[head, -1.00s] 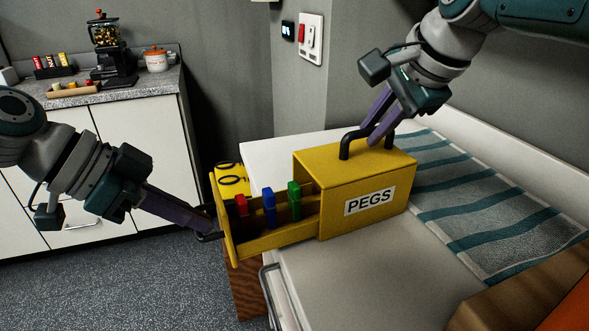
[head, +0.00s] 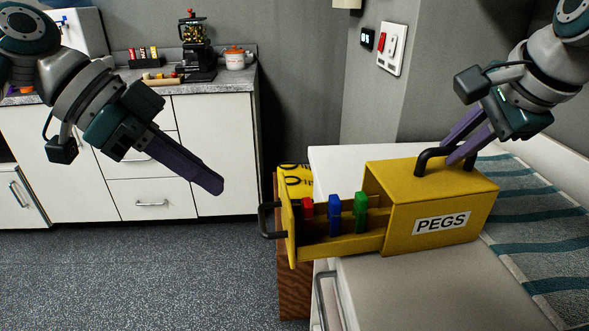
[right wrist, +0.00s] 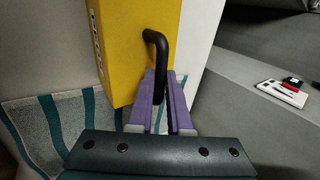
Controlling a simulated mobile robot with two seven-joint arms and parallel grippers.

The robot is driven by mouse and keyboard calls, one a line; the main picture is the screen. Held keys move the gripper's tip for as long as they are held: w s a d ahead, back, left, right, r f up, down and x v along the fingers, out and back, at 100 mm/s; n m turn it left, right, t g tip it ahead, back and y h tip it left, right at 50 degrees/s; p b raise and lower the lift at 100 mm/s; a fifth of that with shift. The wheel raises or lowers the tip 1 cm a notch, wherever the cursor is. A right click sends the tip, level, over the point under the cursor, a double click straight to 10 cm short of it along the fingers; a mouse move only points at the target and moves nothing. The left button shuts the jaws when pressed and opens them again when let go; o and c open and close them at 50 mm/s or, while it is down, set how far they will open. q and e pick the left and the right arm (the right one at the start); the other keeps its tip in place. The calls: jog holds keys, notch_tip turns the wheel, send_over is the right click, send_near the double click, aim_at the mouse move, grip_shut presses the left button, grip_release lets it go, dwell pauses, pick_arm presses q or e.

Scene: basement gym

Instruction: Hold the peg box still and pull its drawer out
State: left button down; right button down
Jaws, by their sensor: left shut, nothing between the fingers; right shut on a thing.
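The yellow peg box (head: 428,205) marked PEGS sits on the white worktop. Its drawer (head: 340,248) is pulled out to the left and shows red, blue and green pegs (head: 334,215). The dark drawer handle (head: 264,221) is free. My left gripper (head: 218,190) is shut and empty, in the air left of the handle and apart from it. My right gripper (head: 462,150) is shut on the dark top handle (head: 430,158) of the box. The right wrist view shows its purple fingers (right wrist: 162,98) around that handle (right wrist: 157,55).
A striped towel (head: 540,225) lies on the worktop (head: 400,295) right of the box. A yellow item with black loops (head: 296,178) is behind the drawer. A counter (head: 225,88) with a grinder and pot stands at the back. Open floor (head: 150,270) lies at left.

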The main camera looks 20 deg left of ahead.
pick_arm(q)
jog(key=shift+s+a+r, duration=0.15)
jog(key=shift+a+r, duration=0.1)
jog(key=shift+r, duration=0.05)
pick_arm(e)
jog(key=c, duration=0.8)
grip_release()
jog(key=shift+o, duration=0.2)
pick_arm(q)
notch_tip(320, 180, up, 7)
jog(key=p, duration=0.7)
pick_arm(e)
notch_tip(320, 180, up, 7)
